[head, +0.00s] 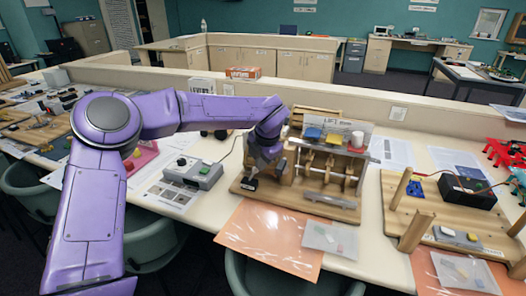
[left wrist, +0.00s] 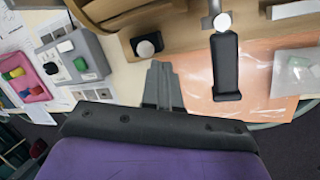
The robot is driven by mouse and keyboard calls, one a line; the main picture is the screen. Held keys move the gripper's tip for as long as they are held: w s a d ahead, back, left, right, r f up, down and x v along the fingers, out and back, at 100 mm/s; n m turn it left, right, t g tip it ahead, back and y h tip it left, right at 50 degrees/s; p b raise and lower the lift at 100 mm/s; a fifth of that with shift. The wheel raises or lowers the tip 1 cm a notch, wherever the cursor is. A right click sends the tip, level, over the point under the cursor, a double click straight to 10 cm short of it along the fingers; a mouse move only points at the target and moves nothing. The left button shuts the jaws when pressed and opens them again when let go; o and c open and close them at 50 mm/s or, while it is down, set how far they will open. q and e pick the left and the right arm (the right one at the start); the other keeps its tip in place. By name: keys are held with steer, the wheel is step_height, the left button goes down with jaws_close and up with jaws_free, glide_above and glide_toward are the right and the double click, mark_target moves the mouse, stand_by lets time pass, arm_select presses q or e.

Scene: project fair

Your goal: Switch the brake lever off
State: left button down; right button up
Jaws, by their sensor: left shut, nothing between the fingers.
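The brake lever (left wrist: 226,68) shows in the left wrist view as a long black handle on a silver pivot. It reaches out from the wooden lift model's front edge, above the orange sheet. In the head view I cannot make it out clearly near my arm. My left gripper (left wrist: 161,68) is shut and empty, to the left of the handle and apart from it. In the head view the left gripper (head: 256,170) is at the front left of the lift model (head: 330,210). A black knob with a white top (left wrist: 147,45) is on the base beyond the fingertips. My right gripper is out of view.
A grey control box (head: 192,173) stands left of the model and a pink tray (left wrist: 32,82) lies farther left. An orange sheet (head: 256,236) and a clear bag (head: 330,237) lie in front. Another wooden project (head: 440,215) stands to the right.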

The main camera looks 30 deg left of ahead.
mark_target(253, 174)
arm_select(q)
steer(key=x, duration=0.3)
steer(key=shift+p, duration=0.3)
